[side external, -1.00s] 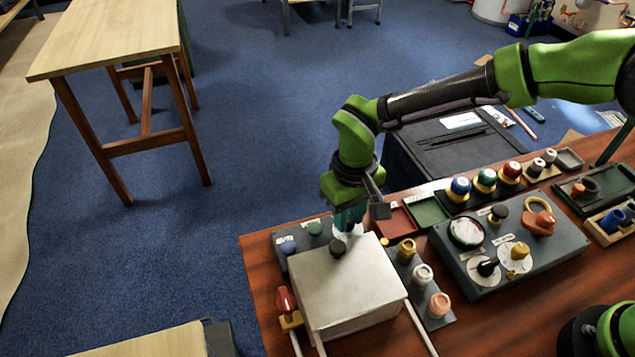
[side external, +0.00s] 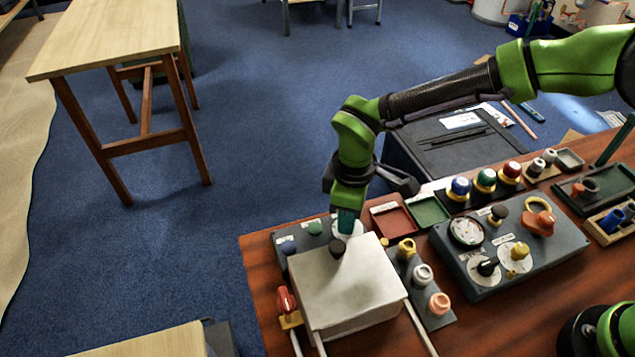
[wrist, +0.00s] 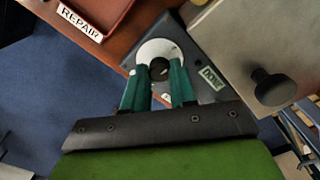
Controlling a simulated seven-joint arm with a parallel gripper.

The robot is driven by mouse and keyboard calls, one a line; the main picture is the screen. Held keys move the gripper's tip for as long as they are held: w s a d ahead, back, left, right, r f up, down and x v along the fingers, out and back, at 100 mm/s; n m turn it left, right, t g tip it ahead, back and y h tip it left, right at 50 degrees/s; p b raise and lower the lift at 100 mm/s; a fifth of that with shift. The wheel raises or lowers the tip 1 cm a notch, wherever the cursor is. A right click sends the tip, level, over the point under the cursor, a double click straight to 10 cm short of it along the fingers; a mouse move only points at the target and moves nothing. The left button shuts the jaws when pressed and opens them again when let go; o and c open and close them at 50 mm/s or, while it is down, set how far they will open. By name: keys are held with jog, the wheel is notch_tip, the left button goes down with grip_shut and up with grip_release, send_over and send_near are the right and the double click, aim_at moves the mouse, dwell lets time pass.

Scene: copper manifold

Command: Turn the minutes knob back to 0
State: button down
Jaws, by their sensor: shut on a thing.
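My gripper (wrist: 165,76) points down with its two teal fingers on either side of a dark round knob (wrist: 159,70) and is shut on it. The knob sits at the middle of a white dial (wrist: 152,49) on a dark grey panel (wrist: 207,62) marked "DONE". The dial's own label is mostly hidden by the fingers, and I cannot read its marks or where the knob points. In the side external view, my gripper (side external: 346,222) is over the white dial, just behind a pale box, and hides the knob.
The pale box (side external: 350,290) with a black knob on top (side external: 337,248) stands close to the gripper. A red tray (side external: 394,219) and a green tray (side external: 428,211) lie to the right. Blue and green knobs are on the panel's left. A control panel (side external: 545,260) stands farther right.

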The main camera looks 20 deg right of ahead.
dwell(0.4)
jog(key=c, duration=0.9)
grip_release()
notch_tip(320, 180, up, 17)
